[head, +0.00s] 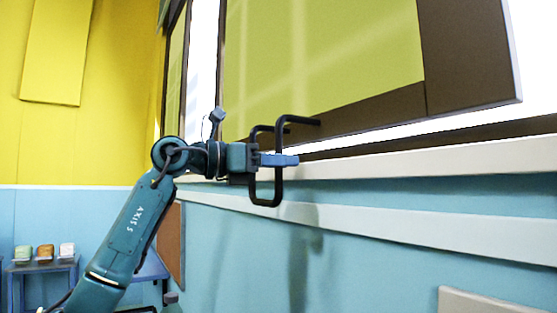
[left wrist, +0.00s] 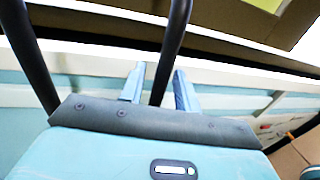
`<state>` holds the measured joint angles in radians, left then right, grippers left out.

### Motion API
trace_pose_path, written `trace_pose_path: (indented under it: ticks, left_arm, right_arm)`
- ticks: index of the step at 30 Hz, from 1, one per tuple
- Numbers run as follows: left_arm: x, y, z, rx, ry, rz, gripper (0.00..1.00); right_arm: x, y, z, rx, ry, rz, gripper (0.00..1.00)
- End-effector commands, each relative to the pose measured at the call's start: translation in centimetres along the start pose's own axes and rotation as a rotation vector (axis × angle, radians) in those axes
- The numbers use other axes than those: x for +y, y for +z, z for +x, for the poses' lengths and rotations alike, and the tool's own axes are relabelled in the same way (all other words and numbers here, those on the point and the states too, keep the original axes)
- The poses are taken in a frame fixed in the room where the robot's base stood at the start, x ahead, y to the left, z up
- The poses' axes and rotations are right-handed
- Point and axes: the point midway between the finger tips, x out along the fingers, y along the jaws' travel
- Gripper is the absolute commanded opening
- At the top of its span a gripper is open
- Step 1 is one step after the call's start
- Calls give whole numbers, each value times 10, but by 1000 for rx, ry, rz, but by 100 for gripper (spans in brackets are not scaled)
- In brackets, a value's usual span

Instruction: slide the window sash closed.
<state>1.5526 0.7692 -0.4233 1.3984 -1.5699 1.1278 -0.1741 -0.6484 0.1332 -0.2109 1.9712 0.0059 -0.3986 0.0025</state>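The window sash (head: 455,55) has a brown frame and a yellow-green pane. A bright gap shows between its lower edge and the sill. A black bent-bar handle (head: 279,185) hangs from the sash's lower part; in the left wrist view its bars run upward, one at the left and one near the middle (left wrist: 175,35). My left gripper (head: 280,160) is at the handle. In the left wrist view its two pale blue fingers (left wrist: 160,85) stand apart, one on each side of the middle bar, with visible space beside the bar. My right gripper is not in view.
The white sill (head: 430,158) runs below the sash, with a pale rail (head: 430,222) lower on the blue wall. A small table (head: 45,267) with several little coloured blocks stands at the far left. The space in front of the wall at right looks clear.

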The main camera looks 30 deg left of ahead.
Motion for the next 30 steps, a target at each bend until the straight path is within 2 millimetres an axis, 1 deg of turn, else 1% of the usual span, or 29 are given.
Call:
trace_pose_path:
  ticks: [3, 15, 30]
  left_arm:
    - [0, 0, 0, 0, 0, 0, 32]
    - [0, 0, 0, 0, -1, 0, 0]
    - [0, 0, -1, 1, -1, 0, 0]
  right_arm:
    - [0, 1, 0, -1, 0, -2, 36]
    - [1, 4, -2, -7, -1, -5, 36]
    - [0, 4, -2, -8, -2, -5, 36]
